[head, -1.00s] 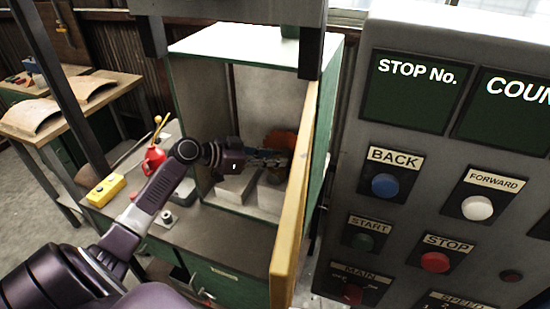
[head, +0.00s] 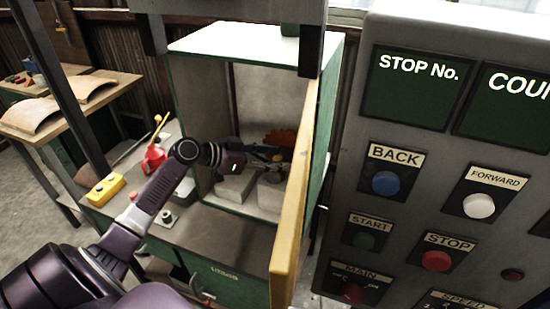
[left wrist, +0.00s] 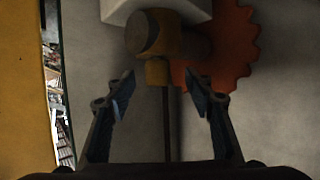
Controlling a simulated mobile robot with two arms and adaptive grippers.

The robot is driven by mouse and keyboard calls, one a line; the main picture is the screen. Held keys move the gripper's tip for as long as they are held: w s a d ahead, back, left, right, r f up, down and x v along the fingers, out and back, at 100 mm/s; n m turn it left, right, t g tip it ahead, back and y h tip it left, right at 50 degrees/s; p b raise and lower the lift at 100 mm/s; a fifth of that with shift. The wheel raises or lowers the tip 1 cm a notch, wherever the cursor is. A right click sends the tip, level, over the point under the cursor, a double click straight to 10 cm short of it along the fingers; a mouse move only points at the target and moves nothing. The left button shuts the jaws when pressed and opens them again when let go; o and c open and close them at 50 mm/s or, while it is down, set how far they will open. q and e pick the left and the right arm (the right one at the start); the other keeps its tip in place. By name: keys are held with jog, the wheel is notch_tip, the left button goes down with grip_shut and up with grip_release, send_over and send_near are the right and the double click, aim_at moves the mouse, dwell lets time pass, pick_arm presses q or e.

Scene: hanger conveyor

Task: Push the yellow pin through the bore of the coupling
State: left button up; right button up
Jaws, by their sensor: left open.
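In the left wrist view, a thick yellow-brown cylinder (left wrist: 152,33) with a round end face lies across the upper middle. A small yellow piece (left wrist: 157,72), which looks like the pin, sits just under it. I cannot clearly tell the coupling or its bore apart from these parts. A thin dark rod (left wrist: 166,125) runs below the yellow piece, between the fingers. My left gripper (left wrist: 163,85) is open, one finger on each side, with no visible contact. In the head view the left gripper (head: 265,152) is inside the green cabinet (head: 190,95). My right gripper is not in view.
An orange toothed wheel (head: 283,139) stands behind the gripper. The cabinet's yellow-edged door (head: 292,215) stands close on the right, and a control panel (head: 425,150) beyond it.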

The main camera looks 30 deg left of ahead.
pick_arm(q)
jog(key=v, duration=1.2)
dwell(0.5)
